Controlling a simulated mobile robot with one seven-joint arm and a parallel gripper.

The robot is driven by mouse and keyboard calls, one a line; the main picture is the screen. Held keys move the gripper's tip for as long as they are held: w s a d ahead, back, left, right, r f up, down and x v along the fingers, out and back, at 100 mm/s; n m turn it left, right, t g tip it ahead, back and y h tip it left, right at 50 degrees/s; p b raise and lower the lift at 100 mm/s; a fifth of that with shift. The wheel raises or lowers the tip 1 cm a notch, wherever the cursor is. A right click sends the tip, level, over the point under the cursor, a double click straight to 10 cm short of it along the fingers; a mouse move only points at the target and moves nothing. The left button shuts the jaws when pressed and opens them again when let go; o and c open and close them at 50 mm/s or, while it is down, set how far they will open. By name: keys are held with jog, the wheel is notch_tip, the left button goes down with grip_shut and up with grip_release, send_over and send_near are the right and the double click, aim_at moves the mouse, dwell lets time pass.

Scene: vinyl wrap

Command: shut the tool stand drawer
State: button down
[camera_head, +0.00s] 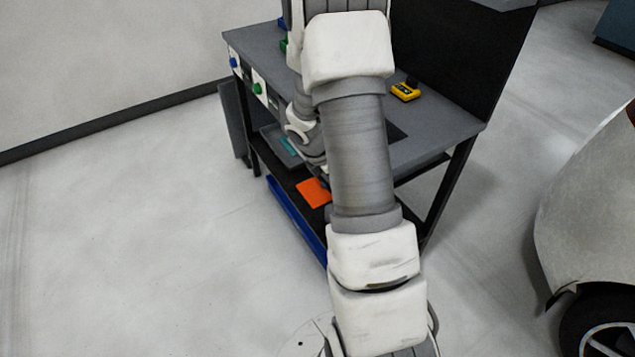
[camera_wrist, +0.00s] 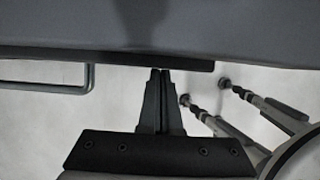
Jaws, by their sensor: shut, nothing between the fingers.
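The tool stand (camera_head: 440,135) is a dark workbench with a grey top, partly hidden behind my arm in the head view. Its drawer (camera_head: 272,134) appears as a grey tray sticking out at the left front side, with a teal item (camera_head: 289,146) in it. In the wrist view, my gripper (camera_wrist: 160,70) is shut and empty. Its fingertips are at a dark front edge (camera_wrist: 110,60) below a broad grey surface; whether they touch it I cannot tell. A bar handle (camera_wrist: 45,88) lies left of the fingers. My gripper is hidden in the head view.
An orange item (camera_head: 314,192) lies on the lower shelf. A yellow and black tool (camera_head: 405,91) lies on the top. A vehicle (camera_head: 590,215) stands at the right. The floor (camera_head: 130,230) at the left is clear.

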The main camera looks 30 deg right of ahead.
jog(key=shift+d, duration=0.9)
jog(key=a+r+p, duration=0.3)
jog(key=a+r, duration=0.5)
jog(key=r, duration=0.1)
jog(key=shift+r, duration=0.15)
jog(key=shift+r, duration=0.15)
